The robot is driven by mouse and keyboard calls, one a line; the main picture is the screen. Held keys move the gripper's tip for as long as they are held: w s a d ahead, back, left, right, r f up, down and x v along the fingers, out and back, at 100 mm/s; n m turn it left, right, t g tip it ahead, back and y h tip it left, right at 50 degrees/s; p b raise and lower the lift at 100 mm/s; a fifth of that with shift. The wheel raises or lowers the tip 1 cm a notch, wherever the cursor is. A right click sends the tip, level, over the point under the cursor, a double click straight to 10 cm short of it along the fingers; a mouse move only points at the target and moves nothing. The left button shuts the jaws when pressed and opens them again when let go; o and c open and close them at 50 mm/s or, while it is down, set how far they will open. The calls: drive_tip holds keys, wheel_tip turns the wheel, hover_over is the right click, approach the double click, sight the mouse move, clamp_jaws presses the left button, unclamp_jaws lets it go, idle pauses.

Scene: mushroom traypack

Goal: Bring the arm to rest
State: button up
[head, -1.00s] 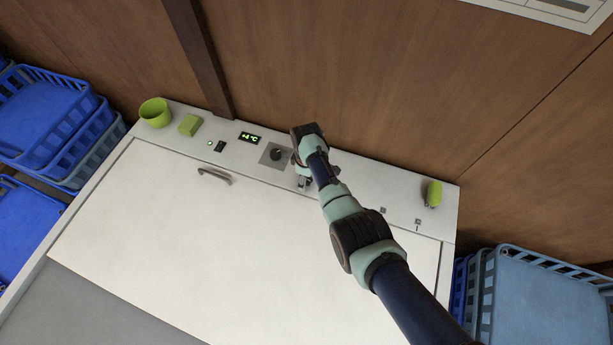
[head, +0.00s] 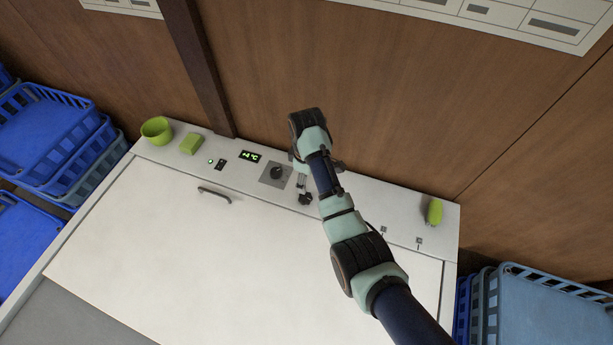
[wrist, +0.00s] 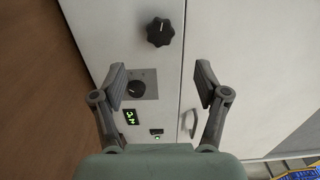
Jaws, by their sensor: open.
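My gripper (head: 302,182) is above the white control panel, to the right of the dial plate (head: 276,174). In the wrist view my gripper (wrist: 160,75) has its two fingers spread wide with nothing between them. A black lobed knob (wrist: 160,32) is on the white surface beyond the fingertips, apart from them. The dial on its grey plate (wrist: 135,88) shows beside the left finger. My arm (head: 350,235) reaches in from the lower right of the head view and partly hides the panel.
The white cabinet lid (head: 190,250) is clear, with a handle (head: 214,195). A green cup (head: 157,130), green block (head: 190,144) and lit display (head: 250,156) are on the panel's left. A green object (head: 434,212) is at its right. Blue crates (head: 45,125) flank the cabinet; a wooden wall (head: 400,90) stands behind.

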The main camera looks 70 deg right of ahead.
idle(0.4)
drive_tip(key=w+a+r+t+h, duration=0.1)
drive_tip(key=w+a+r+t, duration=0.2)
drive_tip(key=w+a, duration=0.5)
drive_tip(key=w+a+r+t+h, duration=0.25)
drive_tip(key=w+a, duration=0.25)
drive_tip(key=a, duration=0.6)
drive_tip(key=a+r+t+y, duration=0.1)
drive_tip(key=a+r+t, duration=0.15)
drive_tip(key=a, duration=0.35)
drive_tip(key=a+r+t+y, duration=0.1)
drive_tip(key=a+r, duration=0.3)
drive_tip(key=a, duration=0.2)
drive_tip(key=s+a+r+t+y, duration=0.2)
drive_tip(key=s+a+r+t, duration=0.3)
drive_tip(key=a+r, duration=0.55)
wheel_tip(320, 180, up, 18)
drive_tip(key=g+p, duration=0.1)
drive_tip(key=p, duration=1.8)
drive_tip(key=shift+s+a+p, duration=0.3)
drive_tip(key=shift+a+p, duration=0.05)
drive_tip(key=shift+p, duration=0.05)
drive_tip(key=o, duration=0.5)
drive_tip(key=shift+f+h, duration=0.2)
drive_tip(key=shift+h, duration=0.05)
